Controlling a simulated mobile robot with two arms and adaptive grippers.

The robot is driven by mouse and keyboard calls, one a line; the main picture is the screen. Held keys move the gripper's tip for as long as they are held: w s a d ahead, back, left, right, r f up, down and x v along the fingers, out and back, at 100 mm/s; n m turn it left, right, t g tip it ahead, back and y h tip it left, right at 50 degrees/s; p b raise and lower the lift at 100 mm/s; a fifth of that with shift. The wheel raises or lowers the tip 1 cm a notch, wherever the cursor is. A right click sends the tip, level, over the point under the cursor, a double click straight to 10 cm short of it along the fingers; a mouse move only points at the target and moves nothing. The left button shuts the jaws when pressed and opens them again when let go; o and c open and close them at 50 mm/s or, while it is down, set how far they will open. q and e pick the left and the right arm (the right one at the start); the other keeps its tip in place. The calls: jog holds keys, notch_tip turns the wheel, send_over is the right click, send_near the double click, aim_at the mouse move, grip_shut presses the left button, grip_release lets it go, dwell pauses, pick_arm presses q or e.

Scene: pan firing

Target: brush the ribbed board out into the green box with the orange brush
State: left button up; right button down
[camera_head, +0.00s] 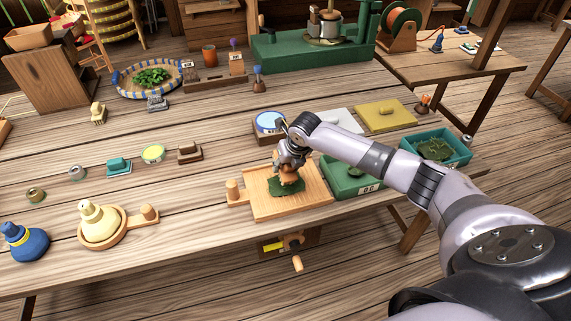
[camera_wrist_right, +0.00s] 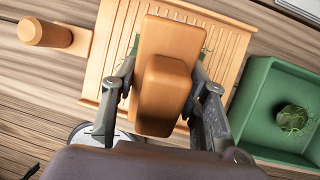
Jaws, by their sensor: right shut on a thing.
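The ribbed board (camera_head: 318,192) is a light wooden tray with a knob handle on its left, near the table's front edge; its ribs show in the wrist view (camera_wrist_right: 103,55). A dark green leafy patch (camera_head: 287,187) lies on it. My right gripper (camera_head: 288,163) is over the board, shut on the orange brush (camera_head: 291,175). The brush's block and grip fill the middle of the wrist view (camera_wrist_right: 163,90), and its underside is hidden there. The green box (camera_head: 345,190) stands just right of the board; it also shows in the wrist view (camera_wrist_right: 252,105) with a round green clump inside.
A teal tray (camera_head: 462,152) with green leaves stands farther right. My right arm covers part of the green box.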

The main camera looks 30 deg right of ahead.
notch_tip(320, 180, down, 6)
jog(key=b, duration=0.3)
jog(key=shift+f+b, duration=0.1)
jog(key=shift+b, duration=0.25)
jog(key=d, duration=0.1)
jog(key=s+d, duration=0.1)
jog(key=d, duration=0.3)
jog(key=shift+s+d+p, duration=0.25)
jog(key=shift+s+p, duration=0.1)
jog(key=shift+s, duration=0.05)
jog(key=shift+w+a+r, duration=0.1)
jog(key=shift+a+r, duration=0.1)
jog(key=shift+r, duration=0.05)
notch_tip(320, 180, up, 4)
jog(key=p, duration=0.3)
jog(key=shift+a+f, duration=0.1)
pick_arm(q)
jog(key=shift+a, duration=0.4)
pick_arm(e)
jog(key=shift+f, duration=0.1)
pick_arm(q)
jog(key=shift+a, duration=0.15)
